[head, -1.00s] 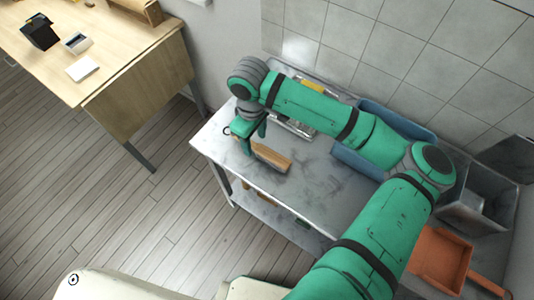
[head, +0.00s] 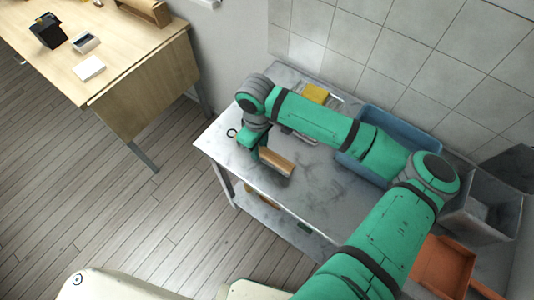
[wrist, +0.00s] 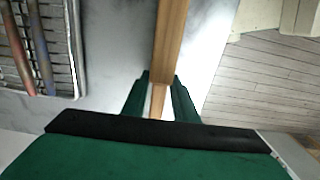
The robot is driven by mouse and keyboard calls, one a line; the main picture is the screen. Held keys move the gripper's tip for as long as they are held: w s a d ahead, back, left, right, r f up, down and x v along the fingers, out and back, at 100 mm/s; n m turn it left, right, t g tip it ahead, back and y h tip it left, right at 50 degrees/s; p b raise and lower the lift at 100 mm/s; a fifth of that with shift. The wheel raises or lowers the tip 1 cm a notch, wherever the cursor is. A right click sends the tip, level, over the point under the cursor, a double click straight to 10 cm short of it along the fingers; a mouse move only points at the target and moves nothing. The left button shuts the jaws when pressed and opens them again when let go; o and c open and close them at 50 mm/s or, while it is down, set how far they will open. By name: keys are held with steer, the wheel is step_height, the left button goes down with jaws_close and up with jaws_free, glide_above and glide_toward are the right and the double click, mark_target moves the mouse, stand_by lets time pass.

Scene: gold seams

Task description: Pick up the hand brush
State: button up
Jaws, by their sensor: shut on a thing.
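The hand brush (head: 277,162) shows as a long wooden piece near the front edge of the grey metal table. My gripper (head: 257,154) is at its left end, with the fingers around the wood. In the wrist view the wooden handle (wrist: 169,42) runs up from between the two green fingers (wrist: 160,92), which are shut on it. I see no bristles; the underside of the brush is hidden. I cannot tell whether it touches the table or is just above it.
A metal rack (wrist: 40,50) and a yellow block (head: 315,94) lie behind my gripper. A blue bin (head: 372,116) stands by the tiled wall, with an orange container (head: 443,268) at right. A small dark ring (head: 231,132) lies near the table's left corner. A wooden desk (head: 130,65) stands apart at left.

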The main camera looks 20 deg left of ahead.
step_height(320, 180, up, 28)
stand_by(0.6)
